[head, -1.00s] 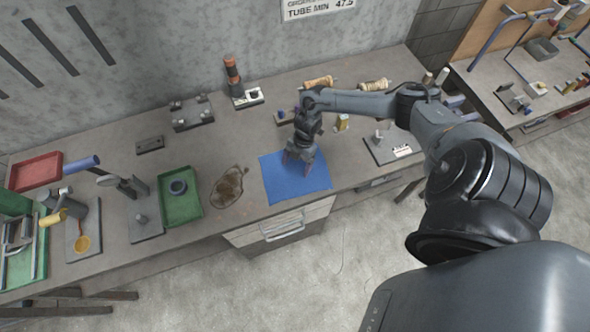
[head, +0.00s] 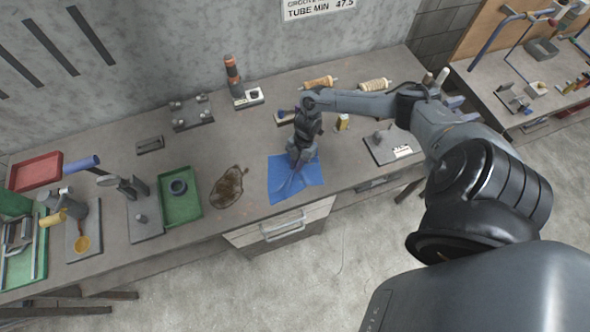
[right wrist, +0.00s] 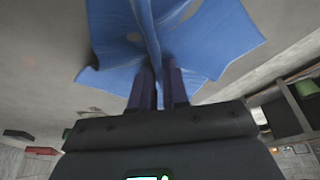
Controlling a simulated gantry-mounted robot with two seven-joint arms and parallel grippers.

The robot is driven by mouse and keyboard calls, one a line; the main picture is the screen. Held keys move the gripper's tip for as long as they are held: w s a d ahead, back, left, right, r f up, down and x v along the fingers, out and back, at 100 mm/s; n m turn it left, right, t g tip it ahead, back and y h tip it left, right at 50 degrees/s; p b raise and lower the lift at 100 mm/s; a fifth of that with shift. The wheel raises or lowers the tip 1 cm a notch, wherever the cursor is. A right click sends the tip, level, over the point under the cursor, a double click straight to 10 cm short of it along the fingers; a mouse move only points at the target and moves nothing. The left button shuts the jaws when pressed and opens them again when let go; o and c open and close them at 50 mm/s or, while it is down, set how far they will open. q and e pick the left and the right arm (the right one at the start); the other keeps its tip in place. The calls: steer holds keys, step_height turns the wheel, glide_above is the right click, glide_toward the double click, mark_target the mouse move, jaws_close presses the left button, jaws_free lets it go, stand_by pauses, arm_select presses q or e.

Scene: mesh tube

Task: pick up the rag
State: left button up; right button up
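The blue rag (head: 289,184) lies on the bench, bunched into folds under my right gripper (head: 297,166). In the right wrist view, the rag (right wrist: 222,40) is gathered into a ridge at the tips of my right gripper (right wrist: 157,75). The two fingers are close together with cloth pinched between them. The outer parts of the rag spread out around the gripper, seemingly still on the bench. My left gripper does not show in either view.
A green tray (head: 180,208) with a dark ring stands further left. A grey plate fixture (head: 390,147) sits to the right. The bench's front edge and a drawer (head: 280,228) are just below the rag.

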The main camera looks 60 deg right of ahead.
jaws_close()
step_height(320, 180, up, 12)
steer(key=p, duration=1.1)
